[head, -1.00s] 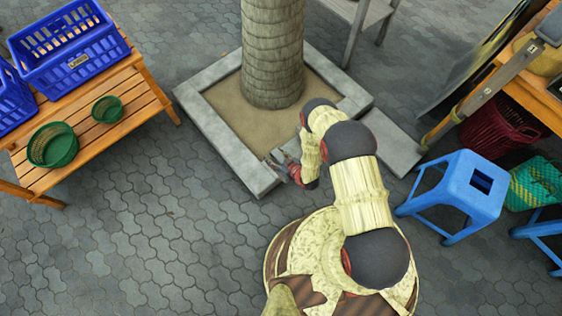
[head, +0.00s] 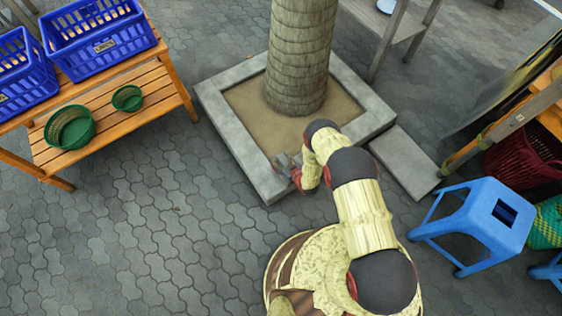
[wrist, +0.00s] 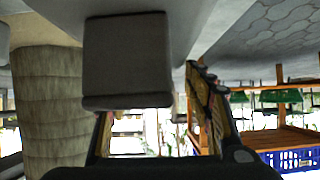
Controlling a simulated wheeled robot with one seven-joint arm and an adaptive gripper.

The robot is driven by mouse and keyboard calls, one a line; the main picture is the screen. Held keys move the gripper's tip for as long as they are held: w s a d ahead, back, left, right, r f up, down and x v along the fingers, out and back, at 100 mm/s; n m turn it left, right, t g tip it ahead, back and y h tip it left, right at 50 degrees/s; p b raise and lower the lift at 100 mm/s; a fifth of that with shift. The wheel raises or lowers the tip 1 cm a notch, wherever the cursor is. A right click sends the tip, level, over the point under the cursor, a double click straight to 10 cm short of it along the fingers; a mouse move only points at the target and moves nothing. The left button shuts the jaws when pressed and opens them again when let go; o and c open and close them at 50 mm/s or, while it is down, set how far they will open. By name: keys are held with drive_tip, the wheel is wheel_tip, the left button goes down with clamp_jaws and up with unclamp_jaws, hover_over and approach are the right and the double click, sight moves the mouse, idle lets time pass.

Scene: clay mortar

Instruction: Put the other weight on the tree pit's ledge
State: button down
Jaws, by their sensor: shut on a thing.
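The tree pit is a square frame with a pale grey concrete ledge (head: 228,140) around bare soil and a ringed trunk. My gripper (head: 286,163) is low at the ledge's near corner, beside the inner edge. In the wrist view, my gripper (wrist: 155,118) is shut on a dark grey block, the weight (wrist: 127,60). The weight covers much of the left finger. It is small and partly hidden by my gripper in the head view. The ledge (wrist: 192,25) shows behind the weight; I cannot tell whether they touch. No second weight can be made out.
The trunk (head: 300,60) rises behind my gripper. A wooden bench (head: 120,75) at left holds blue baskets (head: 97,45) and green baskets (head: 70,128). A blue stool (head: 480,222) and a grey slab (head: 405,162) are at right. The paving at left is clear.

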drive_tip(key=shift+w+f+b, duration=0.15)
drive_tip(key=shift+f+b, duration=0.15)
drive_tip(key=shift+f, duration=0.6)
drive_tip(key=c, duration=0.9)
unclamp_jaws()
drive_tip(key=shift+s+d+f, duration=0.1)
drive_tip(key=shift+s+f, duration=0.05)
drive_tip(key=shift+s, duration=0.1)
drive_tip(key=shift+o, duration=0.4)
